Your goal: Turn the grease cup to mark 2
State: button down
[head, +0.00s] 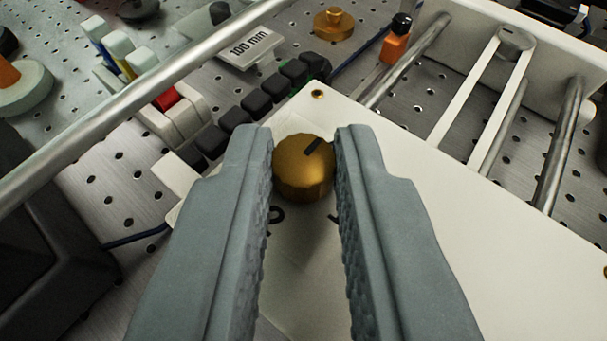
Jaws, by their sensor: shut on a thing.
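The grease cup (303,178) is a round brass knob with a ridged rim and a black pointer line on its top. It sits on a cream plate (480,235) in the middle of the head view. The pointer line slants toward the upper right. My gripper (304,165) comes from below, with one grey finger on each side of the cup, and is shut on it. Two dark marks show on the plate below the cup. The left one looks like a 2 but is partly hidden by the left finger; the right one is mostly hidden by the right finger.
A metal rod (130,95) crosses the upper left. A row of black blocks (257,103) lies behind the cup. A block labelled 100 mm (249,48), a brass piece (334,23) and an orange bottle (396,43) stand farther back. Metal rods (406,62) are at the right.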

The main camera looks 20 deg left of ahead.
jog(key=shift+a+m+t+h, duration=0.15)
jog(key=shift+m+t+h, duration=0.25)
jog(key=shift+m+h, duration=0.4)
jog(key=c, duration=1.3)
grip_release()
jog(key=shift+c, duration=0.2)
jog(key=v, duration=1.7)
jog(key=shift+s, duration=0.25)
jog(key=shift+r, duration=0.15)
